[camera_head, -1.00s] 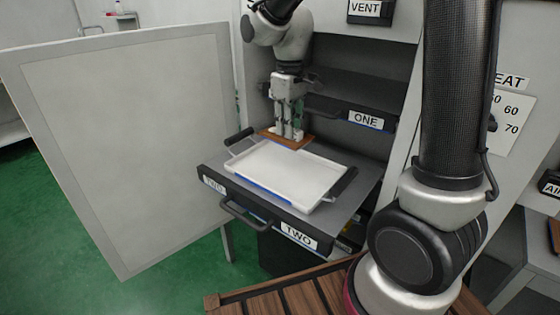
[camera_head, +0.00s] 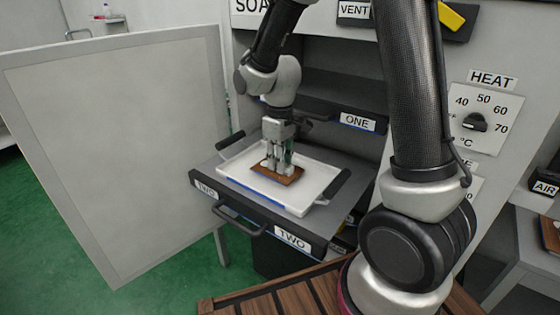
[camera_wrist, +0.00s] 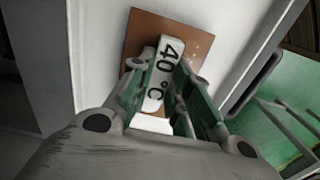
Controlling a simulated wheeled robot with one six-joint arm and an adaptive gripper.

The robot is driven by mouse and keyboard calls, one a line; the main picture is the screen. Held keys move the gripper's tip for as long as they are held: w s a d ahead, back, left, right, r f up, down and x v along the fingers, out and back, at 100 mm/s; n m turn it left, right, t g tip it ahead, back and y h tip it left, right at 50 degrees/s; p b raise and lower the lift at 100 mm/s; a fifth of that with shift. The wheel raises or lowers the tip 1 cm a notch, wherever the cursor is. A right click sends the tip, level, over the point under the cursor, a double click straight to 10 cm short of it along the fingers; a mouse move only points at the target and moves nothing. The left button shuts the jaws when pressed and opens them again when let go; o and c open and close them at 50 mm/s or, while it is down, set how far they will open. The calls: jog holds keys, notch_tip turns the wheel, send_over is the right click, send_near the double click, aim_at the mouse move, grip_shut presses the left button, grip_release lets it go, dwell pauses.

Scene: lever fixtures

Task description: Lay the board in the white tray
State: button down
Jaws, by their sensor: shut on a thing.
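The board (camera_head: 290,179) is a small brown square. It is over the middle of the white tray (camera_head: 314,191), at or just above its floor; I cannot tell whether it touches. My gripper (camera_head: 277,168) points down at the board and is shut on a white block marked "40 °C" on the board's top. In the wrist view the block (camera_wrist: 163,75) stands between my gripper's fingers (camera_wrist: 165,90), with the brown board (camera_wrist: 146,35) behind it. The white tray, with dark handles, rests on the pulled-out shelf TWO (camera_head: 262,206).
An open grey door (camera_head: 120,150) stands to the left. Shelf ONE (camera_head: 357,122) is above and behind the tray. A HEAT dial (camera_head: 475,122) is on the panel at the right. A slatted wooden surface (camera_head: 270,300) is in front.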

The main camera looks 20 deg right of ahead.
jog(key=shift+f, duration=0.1)
jog(key=c, duration=1.3)
grip_release()
notch_tip(320, 180, up, 12)
jog(key=shift+w+r, duration=0.1)
jog(key=shift+r, duration=0.05)
